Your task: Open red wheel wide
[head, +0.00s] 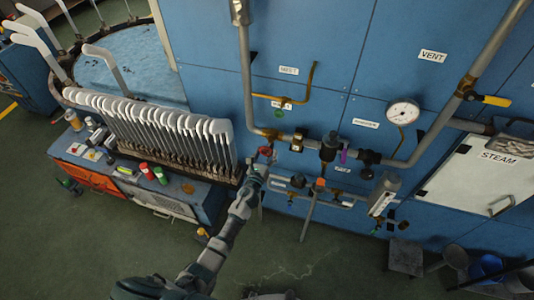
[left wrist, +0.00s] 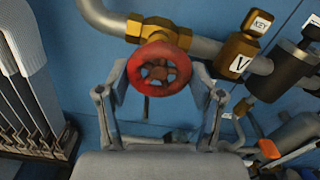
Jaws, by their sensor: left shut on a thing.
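The red wheel (head: 265,151) is a small round handwheel on a brass valve, low on the blue panel wall. In the left wrist view the red wheel (left wrist: 159,69) faces me, with its spokes and hub showing. My left gripper (head: 258,168) reaches up to it from below. In the left wrist view its two fingers (left wrist: 160,85) stand one on each side of the wheel and are shut on its rim. The brass valve body (left wrist: 158,32) sits behind the wheel on a grey pipe. My right gripper is in neither view.
A pressure gauge (head: 403,112), a yellow-handled valve (head: 493,100) and other pipe fittings are to the right. A rack of white sock boards (head: 160,127) stands close on the left. A STEAM door (head: 484,178) is at far right. The green floor (head: 120,240) is clear at lower left.

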